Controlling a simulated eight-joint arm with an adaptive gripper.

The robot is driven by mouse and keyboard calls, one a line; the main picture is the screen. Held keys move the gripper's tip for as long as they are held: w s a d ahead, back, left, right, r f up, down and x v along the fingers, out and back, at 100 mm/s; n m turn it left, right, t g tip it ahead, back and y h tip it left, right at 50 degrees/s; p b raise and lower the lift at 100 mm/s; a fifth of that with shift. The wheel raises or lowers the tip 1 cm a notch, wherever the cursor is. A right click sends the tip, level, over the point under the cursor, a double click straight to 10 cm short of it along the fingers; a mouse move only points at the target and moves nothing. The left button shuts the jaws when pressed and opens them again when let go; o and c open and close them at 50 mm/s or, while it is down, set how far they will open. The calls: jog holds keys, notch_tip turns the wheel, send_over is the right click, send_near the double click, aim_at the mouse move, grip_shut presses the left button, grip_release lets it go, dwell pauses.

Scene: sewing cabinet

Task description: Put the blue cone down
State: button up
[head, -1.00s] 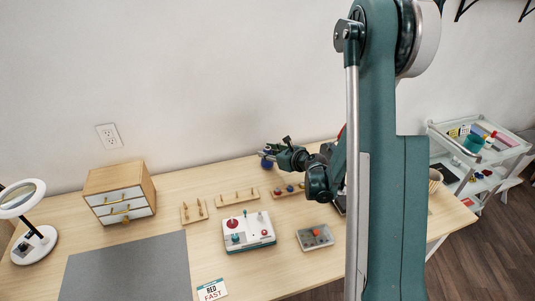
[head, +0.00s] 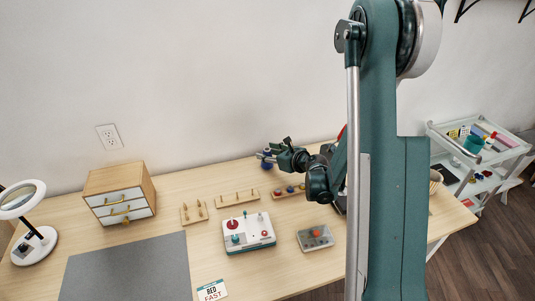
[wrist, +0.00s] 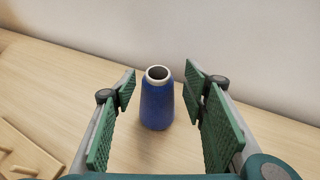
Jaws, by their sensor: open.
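The blue cone (wrist: 157,106) stands upright on the wooden table (wrist: 145,155) in the wrist view, with its pale open top facing up.
Wooden peg racks (head: 237,197) stand in front of my gripper, and one edge shows at the wrist view's lower left. A white control box (head: 248,234) and a grey box (head: 315,238) lie nearer. A drawer cabinet (head: 120,193) stands left. Bare table surrounds the cone.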

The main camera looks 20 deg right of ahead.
jog(key=p+v, duration=0.2)
jog(key=v, duration=0.9)
jog(key=shift+s+d+r, duration=0.15)
jog(key=shift+s, duration=0.15)
jog(key=shift+r, duration=0.1)
notch_tip(320, 180, up, 22)
jog(key=w+m+t+h, duration=0.25)
jog(key=m+t, duration=0.25)
jog(key=m, duration=0.5)
jog(key=s+d+r+m+h, duration=0.4)
jog(key=s+r+m+h, duration=0.3)
jog(key=r+m, duration=0.55)
jog(key=s+a+f+m+g+y, duration=0.1)
jog(key=s+a+f+m+g, duration=0.2)
jog(key=s, duration=0.7)
jog(key=s+a+f+m+g+y, duration=0.2)
jog(key=s+a+f+m+g, duration=0.2)
jog(key=s+a+f+m, duration=0.3)
jog(key=s+a+f+m+g+y, duration=0.1)
jog(key=s+a+f+m+g, duration=0.2)
jog(key=s, duration=1.1)
jog(key=a+f+m, duration=0.3)
jog(key=m, duration=0.2)
jog(key=shift+f+g, duration=0.2)
jog(key=shift+g, duration=0.1)
